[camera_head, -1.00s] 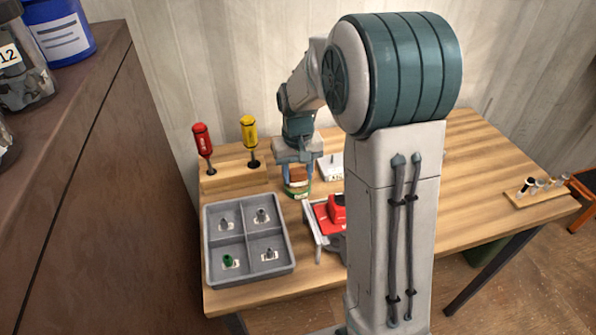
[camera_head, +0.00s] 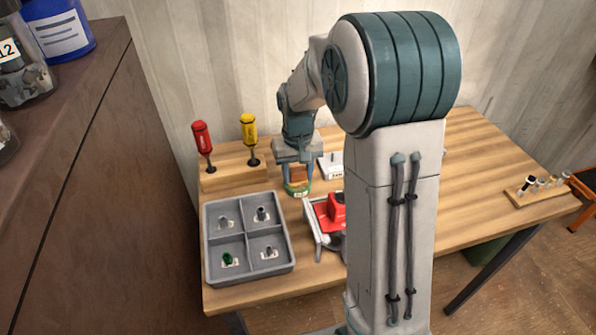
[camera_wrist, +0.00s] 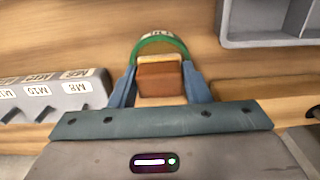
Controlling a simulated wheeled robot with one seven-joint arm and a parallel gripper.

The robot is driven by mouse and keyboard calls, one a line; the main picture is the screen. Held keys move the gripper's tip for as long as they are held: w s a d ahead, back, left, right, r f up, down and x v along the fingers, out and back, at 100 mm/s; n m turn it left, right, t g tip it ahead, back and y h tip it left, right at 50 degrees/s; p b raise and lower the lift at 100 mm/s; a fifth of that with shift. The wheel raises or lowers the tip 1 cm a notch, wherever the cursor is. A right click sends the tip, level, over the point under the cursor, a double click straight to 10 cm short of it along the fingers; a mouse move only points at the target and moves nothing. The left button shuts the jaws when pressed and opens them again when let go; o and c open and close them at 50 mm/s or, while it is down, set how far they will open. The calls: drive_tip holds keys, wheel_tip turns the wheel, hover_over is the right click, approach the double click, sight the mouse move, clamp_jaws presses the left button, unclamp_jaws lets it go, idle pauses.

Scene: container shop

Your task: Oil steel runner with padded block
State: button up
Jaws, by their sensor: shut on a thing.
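My gripper (camera_head: 298,178) is shut on a brown block with a pale pad (camera_wrist: 160,80), its fingers on either side. The block also shows in the head view (camera_head: 298,173). It is at a round green-rimmed dish (camera_head: 297,191) with a white label; the rim also shows in the wrist view (camera_wrist: 140,47). I cannot tell whether the pad touches the inside of the dish. A red piece on a grey metal frame (camera_head: 318,238) stands to the right of the tray, partly hidden by my arm. I cannot make out the steel runner for certain.
A grey four-compartment tray (camera_head: 287,258) with small parts lies at front left. Red (camera_head: 202,140) and yellow (camera_head: 249,133) screwdrivers stand in a wooden rack behind it. A white labelled block (camera_head: 331,165) is right of my gripper. A small rack (camera_head: 540,189) is at far right.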

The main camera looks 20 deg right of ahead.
sight(298, 170)
drive_tip(key=shift+f, duration=0.1)
idle(0.3)
drive_tip(key=shift+r+p, duration=2.6)
drive_tip(key=shift+r, duration=0.95)
